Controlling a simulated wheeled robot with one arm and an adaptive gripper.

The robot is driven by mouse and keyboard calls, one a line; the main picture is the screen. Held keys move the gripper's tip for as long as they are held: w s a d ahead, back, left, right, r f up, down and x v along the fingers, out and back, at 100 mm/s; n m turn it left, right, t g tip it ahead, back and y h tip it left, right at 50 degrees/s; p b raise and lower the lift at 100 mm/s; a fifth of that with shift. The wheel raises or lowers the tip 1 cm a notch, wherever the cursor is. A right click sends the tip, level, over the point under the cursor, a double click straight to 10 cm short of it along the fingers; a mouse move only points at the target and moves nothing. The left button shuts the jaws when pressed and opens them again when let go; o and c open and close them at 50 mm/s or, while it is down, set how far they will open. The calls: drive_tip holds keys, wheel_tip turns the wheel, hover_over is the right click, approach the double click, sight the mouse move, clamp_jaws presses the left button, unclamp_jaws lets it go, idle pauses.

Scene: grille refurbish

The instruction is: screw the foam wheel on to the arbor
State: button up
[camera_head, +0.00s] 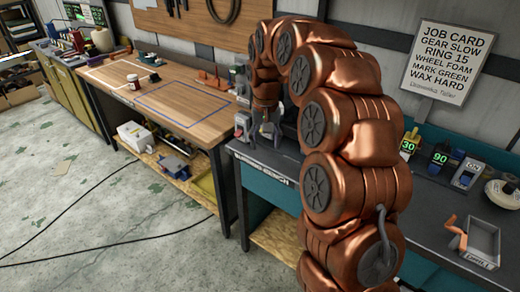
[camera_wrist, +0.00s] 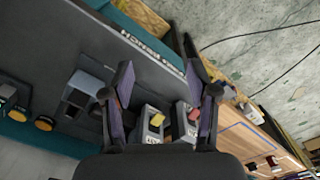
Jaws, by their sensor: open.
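A round cream wheel with a dark centre (camera_head: 507,191) lies at the far right end of the dark bench in the head view. I cannot tell for sure that it is the foam wheel. I cannot make out the arbor in either view; my arm covers the middle of the bench. My gripper (camera_head: 268,130) points down over the bench's left end, far from the wheel. In the wrist view my gripper (camera_wrist: 162,72) has its two fingers spread with nothing held. Two small grey boxes, one with a yellow top (camera_wrist: 155,120) and one with a red top (camera_wrist: 192,115), show beyond the fingers.
The dark bench (camera_head: 262,157) bears several devices, including green displays reading 30 (camera_head: 408,146) and 90 (camera_head: 440,158), and a grey tray (camera_head: 482,240). A job card (camera_head: 450,62) reads gear slow, ring 15, wheel foam, mark green, wax hard. A wooden table (camera_head: 205,85) stands left.

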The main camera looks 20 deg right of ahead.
drive_tip(key=shift+w+a+f+n, duration=0.15)
drive_tip(key=shift+a+f+n, duration=0.15)
drive_tip(key=shift+a+f, duration=0.5)
drive_tip(key=s+a+r+n, duration=0.1)
drive_tip(key=s+a+r, duration=0.1)
drive_tip(key=s, duration=0.6)
drive_tip(key=s+a+r+n, duration=0.1)
drive_tip(key=s+a, duration=0.2)
drive_tip(key=s, duration=0.5)
drive_tip(key=s+f+g, duration=0.1)
drive_tip(key=s, duration=1)
drive_tip(key=s+a+f, duration=0.1)
drive_tip(key=s+f, duration=0.1)
drive_tip(key=s, duration=0.9)
drive_tip(key=shift+s+f+n+g, duration=0.3)
drive_tip(key=shift+n+g, duration=0.1)
